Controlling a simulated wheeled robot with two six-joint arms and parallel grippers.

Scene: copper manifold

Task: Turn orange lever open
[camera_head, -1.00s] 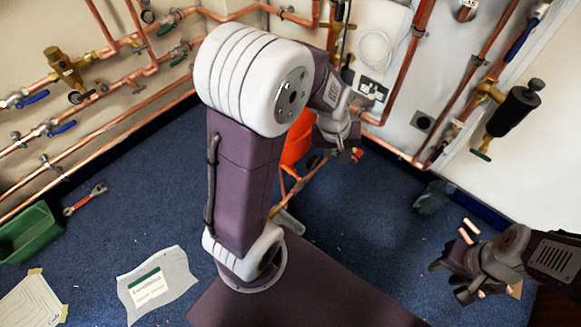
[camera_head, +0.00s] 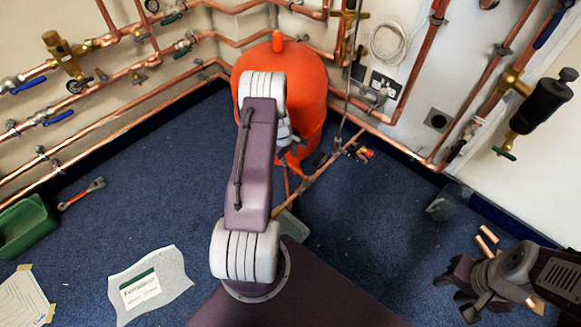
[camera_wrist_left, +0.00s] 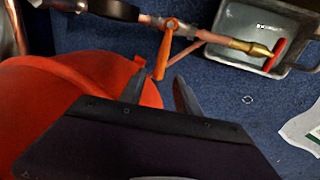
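The orange lever (camera_wrist_left: 167,48) is mounted on a valve on a pipe run, upper middle in the left wrist view. It points down the picture toward my left gripper (camera_wrist_left: 158,88), with its lower end near the fingertips. The gripper is open and empty, one finger on each side of a clear gap. The lever lies just beyond the fingertips, and I see no contact. My right gripper (camera_head: 456,292) is at the lower right, apparently open, away from the lever.
An orange-red tank (camera_head: 281,70) stands in the corner, close beside the left gripper. A grey tray (camera_wrist_left: 232,48) lies under a brass fitting with a red handle (camera_wrist_left: 278,55). Copper pipes line both walls.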

